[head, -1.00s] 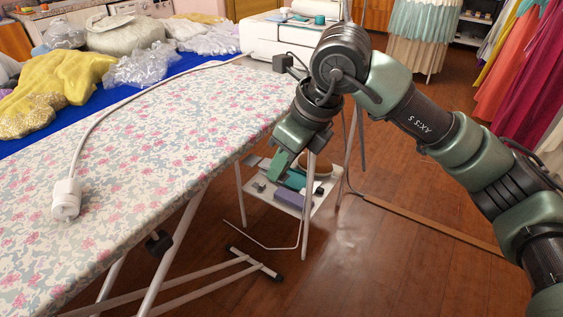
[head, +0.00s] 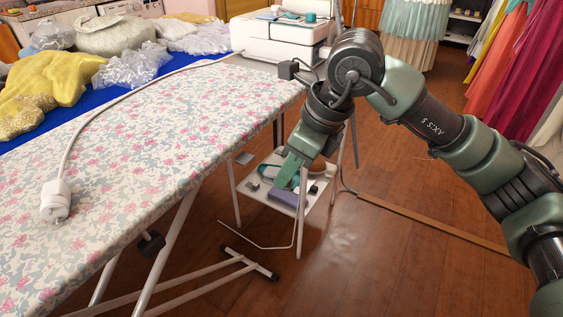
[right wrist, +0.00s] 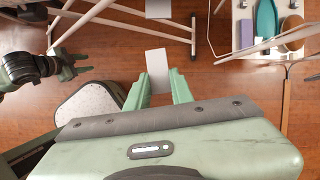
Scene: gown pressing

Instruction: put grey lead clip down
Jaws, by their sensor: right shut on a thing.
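My right gripper (head: 289,171) hangs beside the ironing board's edge, in front of the small white trolley in the head view. In the right wrist view its two green fingers (right wrist: 158,88) are shut on the grey lead clip (right wrist: 157,66), a flat, pale grey piece standing out past the fingertips. The clip cannot be made out in the head view. My left gripper (right wrist: 72,67) shows small and dark at the left of the right wrist view; its jaw state is unclear.
The trolley shelf (head: 318,204) holds a purple box (head: 284,197) and several small items. A white machine (head: 275,40) stands behind. Wooden floor at right is mostly clear.

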